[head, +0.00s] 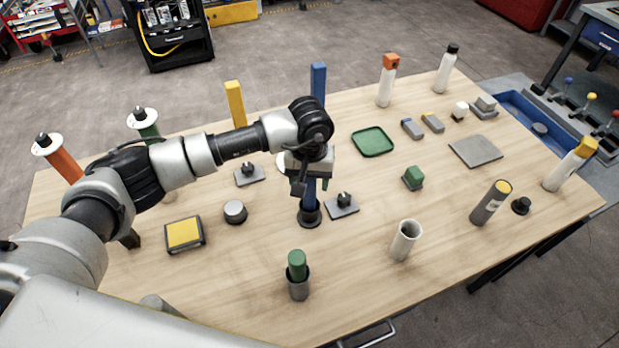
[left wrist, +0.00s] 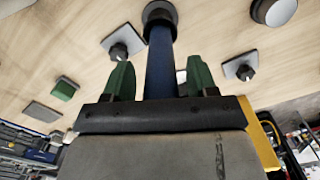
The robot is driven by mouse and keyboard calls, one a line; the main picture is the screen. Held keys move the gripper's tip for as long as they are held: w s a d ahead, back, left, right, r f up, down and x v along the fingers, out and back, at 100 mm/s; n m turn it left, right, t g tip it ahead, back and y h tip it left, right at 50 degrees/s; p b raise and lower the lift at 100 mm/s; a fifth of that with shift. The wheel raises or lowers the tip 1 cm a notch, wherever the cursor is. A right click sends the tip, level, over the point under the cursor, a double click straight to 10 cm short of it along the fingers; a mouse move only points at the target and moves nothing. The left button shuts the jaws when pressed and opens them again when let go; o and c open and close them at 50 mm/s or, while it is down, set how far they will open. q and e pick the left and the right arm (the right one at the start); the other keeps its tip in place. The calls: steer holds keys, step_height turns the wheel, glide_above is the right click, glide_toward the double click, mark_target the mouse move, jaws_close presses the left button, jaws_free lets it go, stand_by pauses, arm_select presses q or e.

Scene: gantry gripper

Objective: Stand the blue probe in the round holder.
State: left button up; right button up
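The blue probe (head: 310,190) stands upright with its lower end in a round black holder (head: 310,217) near the middle of the table. In the left wrist view, the probe (left wrist: 160,70) runs between my fingers to the black holder (left wrist: 159,13). My left gripper (head: 308,180) is above the holder, around the probe. In the left wrist view, its green fingers (left wrist: 160,78) stand apart, with a gap visible on each side of the probe. The gripper body hides the probe's upper end. My right gripper is not in view.
Grey plates with black knobs (head: 342,205) (head: 249,175) flank the holder. A grey round puck (head: 235,212) and a yellow-topped block (head: 184,234) lie to the left. A green-topped cylinder (head: 297,272) and a white cup (head: 405,240) stand in front. Blue (head: 318,80) and yellow (head: 236,103) posts stand behind.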

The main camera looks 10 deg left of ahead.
arm_select(q)
steer(key=shift+r, duration=0.2)
step_height(320, 180, up, 11)
steer(key=b, duration=0.3)
steer(key=shift+b, duration=0.4)
steer(key=shift+r, duration=0.45)
